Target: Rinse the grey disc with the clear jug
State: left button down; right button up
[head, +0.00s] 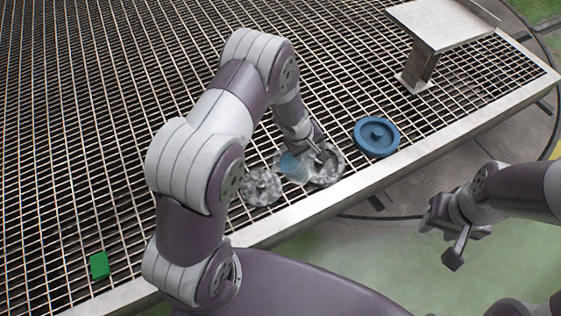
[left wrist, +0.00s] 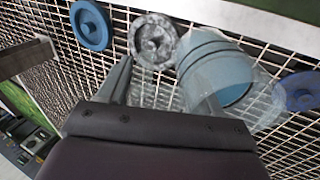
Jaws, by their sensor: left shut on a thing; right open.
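My left gripper (head: 316,148) reaches down over the grating and is shut on the clear jug (head: 293,167). The jug looks tilted, with blue showing through its wall; it also fills the middle right of the left wrist view (left wrist: 215,68). A mottled grey disc (head: 328,171) lies on the grating beneath the left gripper, partly hidden by it and the jug. It shows beside the jug in the left wrist view (left wrist: 154,41). I cannot tell whether water is flowing. My right gripper (head: 449,232) is open and empty, beyond the grating's front edge.
A second mottled disc (head: 261,187) lies left of the jug. A blue disc (head: 377,137) lies to the right. A bluish disc (left wrist: 300,92) shows right in the wrist view. A green block (head: 99,265) is front left, a raised stand (head: 440,24) back right. A pale rim (head: 390,174) edges the grating.

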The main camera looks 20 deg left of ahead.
notch_tip(320, 180, down, 10)
jog(key=b, duration=0.8)
pick_arm(q)
jog(key=w+a+f+p, duration=0.1)
jog(key=w+a+f, duration=0.2)
jog(key=f, duration=0.2)
jog(key=w+a+f+n+y+p, duration=0.1)
jog(key=w+a+f+p, duration=0.1)
jog(key=f, duration=0.4)
jog(key=w+a+f+g+p, duration=0.1)
jog(key=w+a+f+p, duration=0.1)
jog(key=w+a+f, duration=0.2)
jog(key=shift+a+f+n, duration=0.3)
jog(key=shift+a+f, duration=0.5)
jog(key=shift+f, duration=0.1)
pick_arm(e)
jog(key=r, duration=0.5)
jog(key=shift+w+d+r, duration=0.15)
jog(key=shift+d+r, duration=0.05)
jog(key=shift+r, duration=0.05)
pick_arm(q)
jog(key=shift+r, duration=0.1)
pick_arm(e)
jog(key=shift+f, duration=0.15)
